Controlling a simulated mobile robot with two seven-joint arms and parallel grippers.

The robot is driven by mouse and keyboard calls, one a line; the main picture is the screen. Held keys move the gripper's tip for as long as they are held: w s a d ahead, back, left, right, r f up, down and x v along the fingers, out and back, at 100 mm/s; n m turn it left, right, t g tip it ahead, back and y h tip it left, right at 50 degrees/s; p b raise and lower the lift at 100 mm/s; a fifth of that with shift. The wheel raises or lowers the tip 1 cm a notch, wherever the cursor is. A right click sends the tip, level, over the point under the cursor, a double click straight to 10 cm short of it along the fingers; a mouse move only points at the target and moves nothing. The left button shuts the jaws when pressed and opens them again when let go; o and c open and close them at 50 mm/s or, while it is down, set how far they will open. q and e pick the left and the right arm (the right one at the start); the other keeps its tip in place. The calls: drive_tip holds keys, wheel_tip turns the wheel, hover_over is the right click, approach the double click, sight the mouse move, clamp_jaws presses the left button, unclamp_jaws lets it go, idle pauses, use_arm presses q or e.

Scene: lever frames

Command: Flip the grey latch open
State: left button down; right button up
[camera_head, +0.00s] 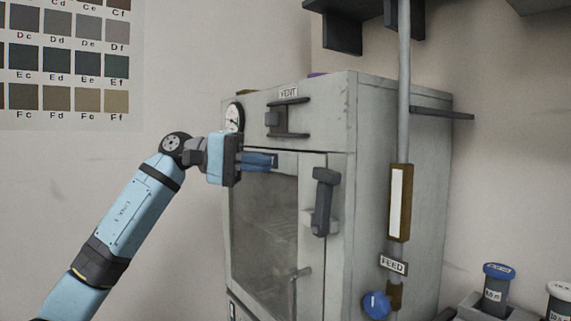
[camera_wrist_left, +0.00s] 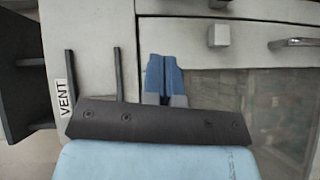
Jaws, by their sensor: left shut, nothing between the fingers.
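The grey latch (camera_head: 323,203) is a dark upright lever on the right side of the cabinet's front, beside the glass door (camera_head: 265,225). A pale block shows behind its lower part. My left gripper (camera_head: 273,161) is shut and empty, its blue fingers pointing right in front of the door's top edge. It is to the left of the latch's upper end, apart from it. In the left wrist view the shut fingers (camera_wrist_left: 163,75) show over the cabinet front. A small grey block (camera_wrist_left: 219,36) is there too; the latch itself cannot be made out surely.
The vent slider (camera_head: 277,121) and a round dial (camera_head: 234,117) are just above my gripper. A door handle (camera_head: 297,280) is below the latch. To the right are a vertical pipe (camera_head: 404,90), a FEED label (camera_head: 393,265), a blue knob (camera_head: 376,305) and capped jars (camera_head: 496,290).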

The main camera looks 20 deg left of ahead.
use_arm(q)
drive_tip(key=a, duration=0.3)
drive_tip(key=s+a, duration=0.1)
drive_tip(key=a, duration=0.1)
drive_tip(key=shift+s+r+p, duration=0.1)
drive_tip(key=shift+r+p, duration=0.2)
drive_tip(key=shift+r, duration=0.05)
use_arm(e)
drive_tip(key=shift+s+d+r+t, duration=0.1)
drive_tip(key=shift+s+r+t, duration=0.05)
drive_tip(key=shift+r, duration=0.25)
drive_tip(key=shift+s+d+r+t, duration=0.1)
drive_tip(key=shift+r+t, duration=0.05)
drive_tip(key=shift+r, duration=0.25)
